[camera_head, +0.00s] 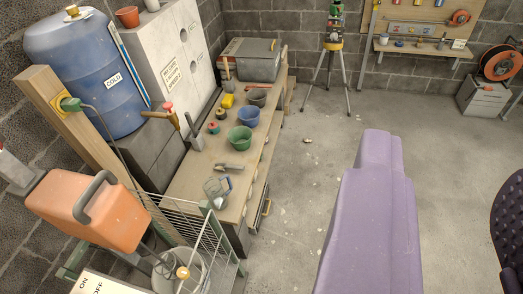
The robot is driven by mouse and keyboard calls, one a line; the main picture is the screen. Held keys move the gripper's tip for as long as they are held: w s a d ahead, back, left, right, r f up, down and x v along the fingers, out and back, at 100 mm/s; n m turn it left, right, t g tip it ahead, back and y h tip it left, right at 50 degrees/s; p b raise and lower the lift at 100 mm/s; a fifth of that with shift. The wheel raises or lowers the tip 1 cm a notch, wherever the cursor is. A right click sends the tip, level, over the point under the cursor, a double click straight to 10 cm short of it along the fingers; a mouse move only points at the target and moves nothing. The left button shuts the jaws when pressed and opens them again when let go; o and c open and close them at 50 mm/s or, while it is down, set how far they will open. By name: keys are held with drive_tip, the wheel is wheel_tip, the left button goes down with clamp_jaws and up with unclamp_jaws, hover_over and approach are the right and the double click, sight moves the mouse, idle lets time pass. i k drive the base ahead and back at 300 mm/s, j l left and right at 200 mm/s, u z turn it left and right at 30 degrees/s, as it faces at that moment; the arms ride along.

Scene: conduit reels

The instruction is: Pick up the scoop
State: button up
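A small grey tool with a flat body (230,167) lies on the wooden workbench (190,185), in front of a green bowl. It may be the scoop, but it is too small to tell it from a trowel. A clear, jug-like vessel (218,187) stands near the bench's front end; this could also be a scoop. My gripper's fingers do not show. A purple part of my arm covers the lower middle right and hides the floor behind it.
Green (240,139), blue (248,117) and dark bowls line the bench. A wire rack (205,245) and an orange jerrycan (88,212) crowd the near left. A tripod (332,60) stands behind. Open concrete floor (300,165) lies right of the bench, with small debris.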

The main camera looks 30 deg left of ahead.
sight(222, 168)
drive_tip(key=i+u, duration=0.15)
drive_tip(key=i, duration=0.25)
drive_tip(key=i+l+u, duration=0.15)
drive_tip(key=i, duration=0.3)
drive_tip(key=i+l+u, duration=0.15)
drive_tip(key=i, duration=0.25)
drive_tip(key=i+l+u, duration=0.2)
drive_tip(key=i+u, duration=0.3)
drive_tip(key=i+l+u, duration=0.25)
drive_tip(key=u, duration=0.2)
drive_tip(key=i+l+u, duration=0.2)
drive_tip(key=l+u, duration=0.3)
drive_tip(key=i+u, duration=0.2)
drive_tip(key=i, duration=0.35)
